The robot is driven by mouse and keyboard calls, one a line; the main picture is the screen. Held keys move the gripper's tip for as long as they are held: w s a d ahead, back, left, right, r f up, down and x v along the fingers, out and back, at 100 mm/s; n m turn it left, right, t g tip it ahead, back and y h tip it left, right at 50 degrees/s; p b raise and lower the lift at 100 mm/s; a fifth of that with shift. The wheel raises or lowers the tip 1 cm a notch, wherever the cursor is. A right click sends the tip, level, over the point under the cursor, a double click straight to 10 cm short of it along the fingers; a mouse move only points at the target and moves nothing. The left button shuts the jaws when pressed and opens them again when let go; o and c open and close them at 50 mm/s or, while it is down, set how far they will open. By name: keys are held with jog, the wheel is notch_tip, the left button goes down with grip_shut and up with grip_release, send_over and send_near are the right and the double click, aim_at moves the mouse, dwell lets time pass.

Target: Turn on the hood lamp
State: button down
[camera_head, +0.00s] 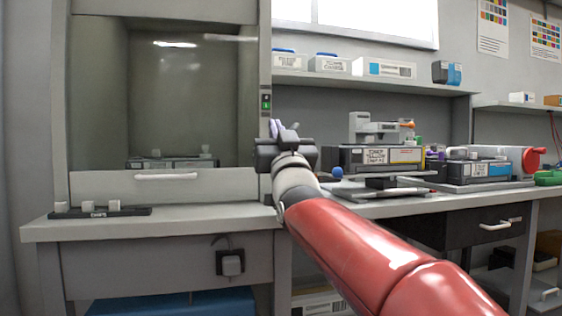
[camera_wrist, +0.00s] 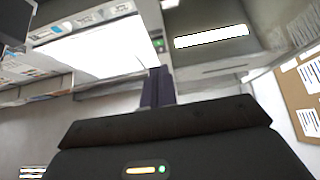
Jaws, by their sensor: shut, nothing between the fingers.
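The fume hood (camera_head: 168,186) stands at the left with its glass sash down and a white handle on its lower panel. A small switch panel with a green mark (camera_head: 266,103) sits on the hood's right post; a green spot on it also shows in the wrist view (camera_wrist: 158,43). My gripper (camera_head: 277,126) is shut and empty, its fingers pointing up just below and right of that panel. In the wrist view the closed fingers (camera_wrist: 157,86) point toward the post. A bright white strip (camera_wrist: 212,36) shows on the hood; I cannot tell whether it is the lamp or a reflection.
A black strip with white knobs (camera_head: 100,211) lies on the bench's left front. A toner box (camera_head: 372,158) with a device on top and a cartridge (camera_head: 480,168) stand right of my arm. A shelf (camera_head: 370,85) with bins runs above the bench.

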jog(key=v, duration=0.3)
jog(key=f+b+v, duration=0.1)
jog(key=v, duration=0.1)
jog(key=shift+w+f, duration=0.1)
jog(key=shift+w, duration=0.1)
jog(key=shift+f, duration=0.1)
jog(key=s+d+f+m+g+h, duration=0.1)
jog(key=s+d+f+g+h, duration=0.25)
jog(key=f, duration=0.65)
jog(key=s+d+f+g, duration=0.3)
jog(key=d+f+g, duration=0.25)
jog(key=f, duration=0.35)
jog(key=s+d+f+m+g+h, duration=0.1)
jog(key=s+d+f+g+h, duration=0.3)
jog(key=s+f, duration=0.75)
jog(key=s+d+f+m+g+y, duration=0.1)
jog(key=s+d+f+g, duration=0.2)
jog(key=s+f+g, duration=0.6)
notch_tip(320, 180, up, 8)
jog(key=s+t+p, duration=0.1)
jog(key=t+p, duration=0.2)
jog(key=p, duration=0.9)
jog(key=shift+s+r+p, duration=0.15)
jog(key=shift+r+p, duration=0.1)
jog(key=shift+p, duration=0.05)
